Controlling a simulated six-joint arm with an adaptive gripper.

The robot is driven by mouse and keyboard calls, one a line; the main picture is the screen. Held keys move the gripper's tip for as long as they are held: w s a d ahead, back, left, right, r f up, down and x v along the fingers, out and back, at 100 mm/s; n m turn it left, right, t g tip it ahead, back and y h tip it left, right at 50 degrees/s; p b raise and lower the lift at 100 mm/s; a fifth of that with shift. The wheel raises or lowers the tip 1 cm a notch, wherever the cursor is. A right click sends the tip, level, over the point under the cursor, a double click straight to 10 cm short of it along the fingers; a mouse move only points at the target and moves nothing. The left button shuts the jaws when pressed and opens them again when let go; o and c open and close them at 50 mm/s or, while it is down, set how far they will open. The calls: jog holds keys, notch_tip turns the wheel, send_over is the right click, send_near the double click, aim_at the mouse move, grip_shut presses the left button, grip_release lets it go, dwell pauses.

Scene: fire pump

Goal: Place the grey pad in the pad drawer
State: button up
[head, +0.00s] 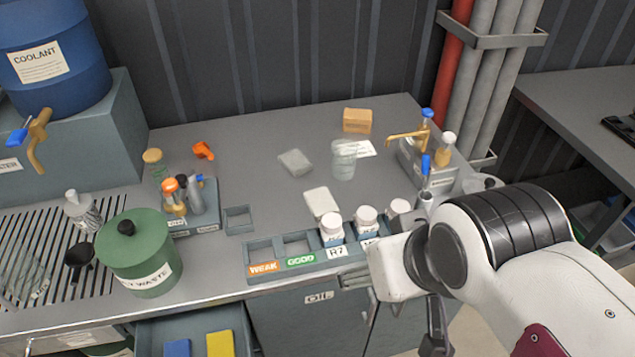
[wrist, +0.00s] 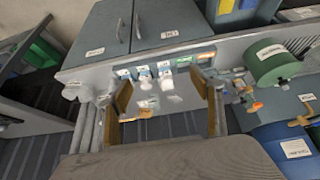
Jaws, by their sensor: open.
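A light grey, flat pad (head: 295,162) lies on the middle of the counter in the head view, left of a clear glass jar (head: 343,160). A paler off-white pad-like block (head: 321,202) lies nearer, behind the labelled bottles. The open drawer (head: 147,335) under the counter's front holds a blue pad (head: 177,348) and a yellow pad (head: 220,344). The blue and yellow pads also show at the top of the wrist view. My gripper (wrist: 164,85) is open, with nothing seen between its fingers; the counter lies beyond them. In the head view my arm mostly hides it.
A rack (head: 272,270) labelled WEAK and GOOD runs along the front edge, with white-capped bottles (head: 332,228) beside it. A green waste pot (head: 140,255) stands left, above the drawer. An orange-tan block (head: 357,120) lies at the back. The counter's centre is fairly clear.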

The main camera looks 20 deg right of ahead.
aim_at(296, 162)
jog(key=w+a+m+g+y, duration=0.1)
jog(key=w+a+m+y, duration=0.8)
jog(key=w+a, duration=0.65)
jog(key=w+d+f+m+t, duration=0.15)
jog(key=w+m, duration=0.25)
jog(key=w, duration=0.4)
jog(key=w+d+f+m+t, duration=0.1)
jog(key=w+f+m+t, duration=0.1)
jog(key=w+m, duration=0.45)
jog(key=w+d+f+m+t+h, duration=0.1)
jog(key=w+d+f+m, duration=0.3)
jog(key=w+f, duration=0.1)
jog(key=w+d+f+m+t+h, duration=0.1)
jog(key=w+d+f+m+t, duration=0.1)
jog(key=w+d+f+m, duration=0.1)
jog(key=w+d+f+m+t+h, duration=0.1)
jog(key=w+d+f+m, duration=0.3)
jog(key=w+f, duration=0.4)
jog(key=shift+w+d+m+h, duration=0.35)
jog(key=shift+w+d+h, duration=0.1)
jog(key=shift+d, duration=0.35)
jog(key=shift+w+d+f, duration=0.2)
jog(key=shift+d, duration=0.05)
jog(key=shift+t, duration=0.25)
